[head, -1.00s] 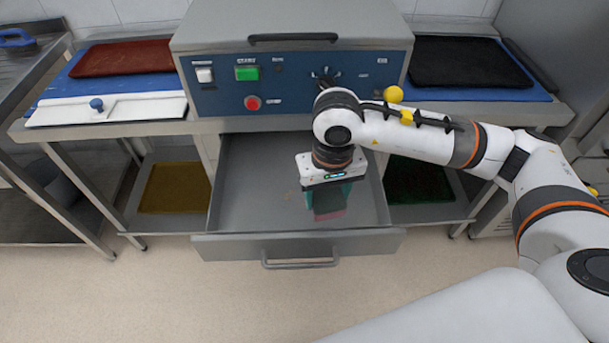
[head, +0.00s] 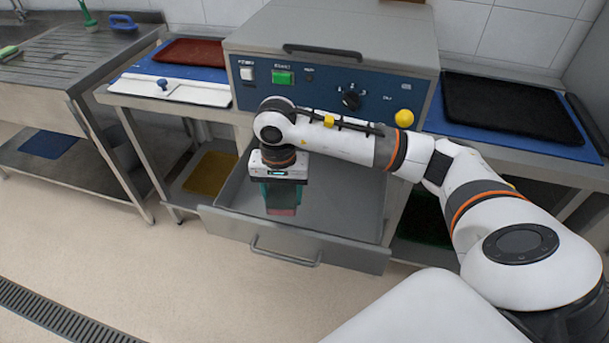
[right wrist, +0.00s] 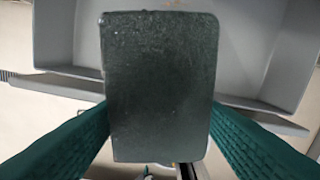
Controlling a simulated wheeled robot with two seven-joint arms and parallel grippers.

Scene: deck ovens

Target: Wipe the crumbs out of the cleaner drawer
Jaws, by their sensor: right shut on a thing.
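The cleaner drawer (head: 345,254) is pulled open below the blue control panel. My right gripper (head: 282,194) points down into its left part, with teal fingers shut on a dark block-shaped wiping pad (right wrist: 160,75). In the head view the lower part of the held piece looks reddish. Whether the pad touches the drawer floor cannot be told. My arm hides part of the drawer. My left gripper is not in view.
The machine's control panel (head: 325,85) is just above my arm, with a yellow ball-shaped knob (head: 404,118). A brown mat (head: 192,51) and a black mat (head: 512,106) lie on the side counters. A sink bench (head: 75,75) stands left. The floor in front is clear.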

